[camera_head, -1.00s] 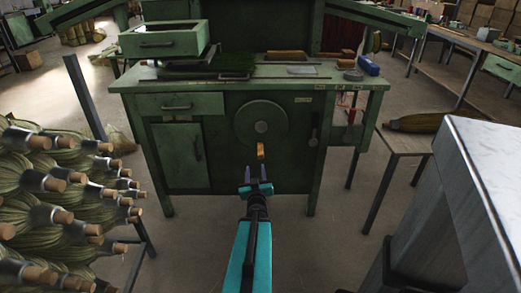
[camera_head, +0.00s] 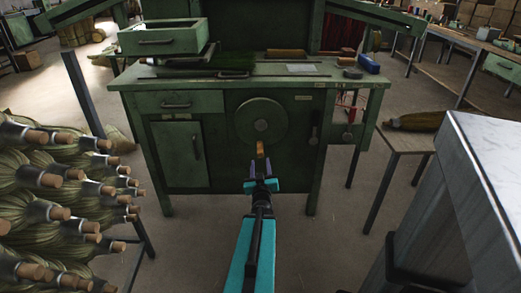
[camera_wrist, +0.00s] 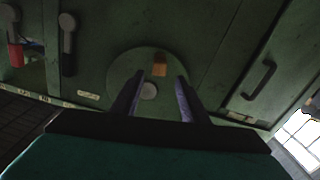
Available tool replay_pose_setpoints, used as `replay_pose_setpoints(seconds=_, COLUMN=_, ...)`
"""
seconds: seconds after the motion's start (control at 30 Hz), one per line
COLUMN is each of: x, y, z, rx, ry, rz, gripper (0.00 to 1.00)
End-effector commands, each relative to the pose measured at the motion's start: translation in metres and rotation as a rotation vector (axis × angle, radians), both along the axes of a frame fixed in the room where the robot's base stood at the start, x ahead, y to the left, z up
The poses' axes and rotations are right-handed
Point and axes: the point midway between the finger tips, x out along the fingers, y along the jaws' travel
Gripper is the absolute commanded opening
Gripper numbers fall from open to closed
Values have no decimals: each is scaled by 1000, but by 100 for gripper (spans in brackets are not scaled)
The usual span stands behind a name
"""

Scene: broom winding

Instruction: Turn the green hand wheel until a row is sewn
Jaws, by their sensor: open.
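The green hand wheel (camera_head: 261,115) is a round disc on the front of the green machine cabinet, with a pale hub at its middle. Its wooden handle (camera_head: 260,149) sticks out at the bottom of the wheel. My gripper (camera_head: 261,183) is open and empty, just below and in front of the handle in the head view, not touching it. In the wrist view the wheel (camera_wrist: 150,78) appears upside down, and the orange-brown handle (camera_wrist: 160,65) shows ahead, between the directions of my two fingers (camera_wrist: 155,98). No row of stitching can be made out.
A bench with a broom (camera_head: 413,121) stands to the right, and a white-topped table (camera_head: 490,165) is close at the right front. A rack of several brooms (camera_head: 60,180) fills the left. A lever (camera_head: 314,130) hangs right of the wheel. The floor before the cabinet is clear.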

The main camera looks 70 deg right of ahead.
Motion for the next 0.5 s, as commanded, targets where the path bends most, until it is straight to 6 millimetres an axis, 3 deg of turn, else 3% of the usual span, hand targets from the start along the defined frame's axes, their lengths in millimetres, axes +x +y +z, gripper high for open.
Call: replay_pose_setpoints(seconds=0.5, x=5, y=-9, z=-3, rx=-2, ry=1, rz=5, gripper=41)
